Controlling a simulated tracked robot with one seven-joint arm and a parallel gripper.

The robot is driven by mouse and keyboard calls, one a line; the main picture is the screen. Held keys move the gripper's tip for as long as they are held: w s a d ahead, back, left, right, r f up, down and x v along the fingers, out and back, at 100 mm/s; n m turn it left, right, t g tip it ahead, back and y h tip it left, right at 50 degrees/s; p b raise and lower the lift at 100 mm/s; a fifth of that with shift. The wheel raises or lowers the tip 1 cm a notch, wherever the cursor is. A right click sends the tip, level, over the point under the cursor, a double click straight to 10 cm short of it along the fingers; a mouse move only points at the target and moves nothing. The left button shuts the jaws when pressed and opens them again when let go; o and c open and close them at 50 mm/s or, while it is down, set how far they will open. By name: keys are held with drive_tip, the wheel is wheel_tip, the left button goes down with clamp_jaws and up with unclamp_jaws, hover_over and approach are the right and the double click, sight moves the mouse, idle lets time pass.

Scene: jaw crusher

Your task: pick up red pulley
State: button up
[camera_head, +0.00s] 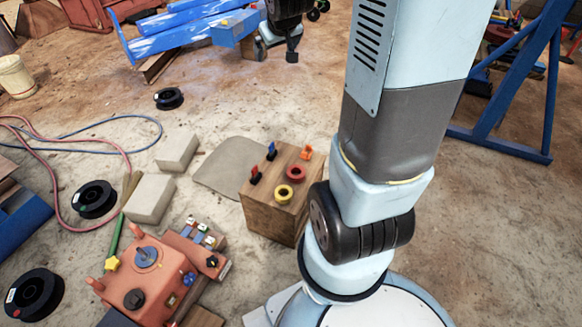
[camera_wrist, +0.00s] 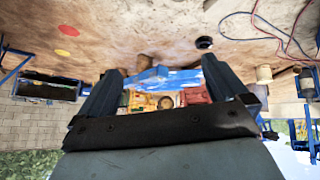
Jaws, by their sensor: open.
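The red pulley (camera_head: 296,172) is a small ring lying on top of a wooden block (camera_head: 268,214) in the middle of the head view. A yellow ring (camera_head: 284,193) lies just in front of it on the same block. My gripper (camera_head: 278,50) is at the top of the head view, open and empty, well away from the block. In the wrist view, the two dark fingers of my gripper (camera_wrist: 163,72) stand wide apart with nothing held between them. The wrist view is upside down and the red pulley cannot be made out in it.
An orange machine (camera_head: 148,275), pale bricks (camera_head: 150,198), black spools (camera_head: 94,199) and hoses lie left. Blue beams (camera_head: 190,27) lie behind; a blue frame (camera_head: 520,85) stands right.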

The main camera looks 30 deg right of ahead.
drive_tip(key=w+d+f, duration=0.4)
drive_tip(key=w+f, duration=0.3)
drive_tip(key=f, duration=0.2)
drive_tip(key=t, duration=0.3)
hover_over(294, 170)
wheel_tip(294, 170, down, 24)
drive_tip(key=r, duration=0.1)
drive_tip(key=s+a+f+m+t, duration=0.1)
drive_tip(key=s+f, duration=0.5)
drive_tip(key=f, duration=0.4)
drive_tip(key=s+f+t, duration=0.1)
drive_tip(key=s+f, duration=0.4)
drive_tip(key=f, duration=0.4)
drive_tip(key=s+a+f+m+t, duration=0.1)
drive_tip(key=s+f, duration=0.5)
drive_tip(key=f, duration=0.4)
drive_tip(key=x, duration=1.3)
drive_tip(key=shift+w+d+r, duration=0.1)
drive_tip(key=shift+w+r, duration=0.05)
drive_tip(key=shift+w, duration=0.2)
drive_tip(key=c, duration=1.7)
